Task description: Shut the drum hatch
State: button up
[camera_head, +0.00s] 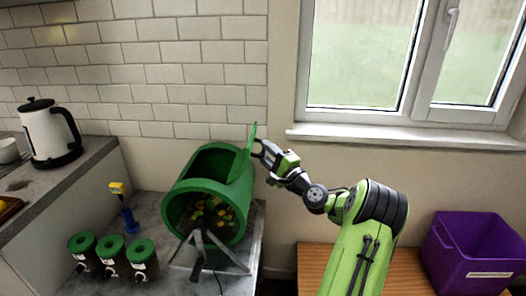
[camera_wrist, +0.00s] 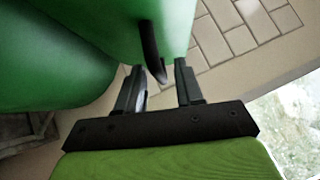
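The green drum (camera_head: 212,188) stands on a grey counter, with its top opening uncovered and several coloured pieces showing inside through its round front. Its green hatch (camera_head: 243,155) is open and stands up at the right edge of the opening. In the wrist view the hatch (camera_wrist: 115,25) fills the upper middle, with a dark curved handle (camera_wrist: 152,52) on it. My gripper (camera_head: 259,150) is just right of the hatch. In the wrist view my gripper (camera_wrist: 158,80) is open, with the handle's lower end between its fingertips; a gap shows on the right side.
Several green-topped canisters (camera_head: 112,247) and a blue and yellow tool (camera_head: 127,210) stand left of the drum. A white kettle (camera_head: 48,133) is on the left worktop. A purple crate (camera_head: 470,255) sits on a wooden surface at right. The wall and window are behind.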

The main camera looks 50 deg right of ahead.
jog(key=shift+x, duration=0.85)
jog(key=shift+c, duration=0.3)
grip_shut()
jog(key=shift+r, duration=0.1)
